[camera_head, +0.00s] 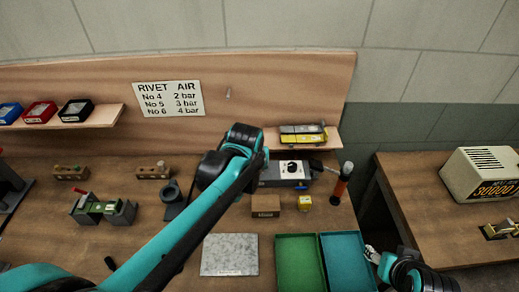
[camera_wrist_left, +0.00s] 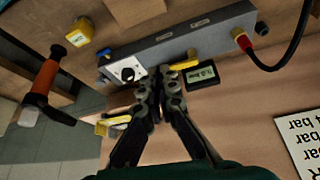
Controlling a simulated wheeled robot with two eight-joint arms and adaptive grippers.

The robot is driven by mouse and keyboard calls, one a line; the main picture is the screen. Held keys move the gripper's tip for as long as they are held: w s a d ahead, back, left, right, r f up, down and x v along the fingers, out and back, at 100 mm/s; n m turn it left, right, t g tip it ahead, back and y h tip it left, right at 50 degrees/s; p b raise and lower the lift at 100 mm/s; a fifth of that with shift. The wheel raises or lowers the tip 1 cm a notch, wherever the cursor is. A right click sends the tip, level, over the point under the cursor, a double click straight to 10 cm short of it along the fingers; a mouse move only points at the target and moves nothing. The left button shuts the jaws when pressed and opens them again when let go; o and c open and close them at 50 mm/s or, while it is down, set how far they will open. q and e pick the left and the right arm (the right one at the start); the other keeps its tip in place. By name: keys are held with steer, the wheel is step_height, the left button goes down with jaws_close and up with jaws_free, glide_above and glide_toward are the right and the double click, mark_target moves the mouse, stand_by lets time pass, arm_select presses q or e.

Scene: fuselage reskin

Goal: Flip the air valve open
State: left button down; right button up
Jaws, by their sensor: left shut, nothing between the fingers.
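The grey air unit (camera_head: 274,181) sits on the bench below the small shelf, with a white dial plate (camera_head: 292,168). In the left wrist view the same grey unit (camera_wrist_left: 215,33) shows the dial plate (camera_wrist_left: 124,70) and a yellow lever (camera_wrist_left: 184,65) on its side. My left gripper (camera_wrist_left: 160,80) is shut and empty, its fingertips close beside the lever, between it and the dial plate; contact cannot be told. In the head view my left arm hides its fingertips and the lever. My right gripper (camera_head: 373,255) is at the lower right, away from the unit; its jaw opening is unclear.
A small black display (camera_wrist_left: 202,75) sits beside the lever. A red hose fitting (camera_wrist_left: 241,39) is on the unit's end. A shelf (camera_head: 330,138) with yellow and dark items overhangs it. A brown box (camera_head: 265,205), yellow block (camera_head: 305,203) and orange-handled tool (camera_head: 341,183) stand nearby.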

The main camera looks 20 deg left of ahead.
arm_select(q)
steer(key=w+a+n+g+p, duration=0.1)
steer(key=w+a+p, duration=0.1)
steer(key=w, duration=0.4)
steer(key=w+a+f+n+p, duration=0.1)
steer(key=w+p, duration=0.3)
steer(key=w, duration=0.2)
steer(key=shift+a+f+g+y, duration=0.3)
steer(key=shift+a+g, duration=0.05)
steer(key=shift+g, duration=0.05)
steer(key=b+x, duration=0.2)
steer(key=x, duration=0.8)
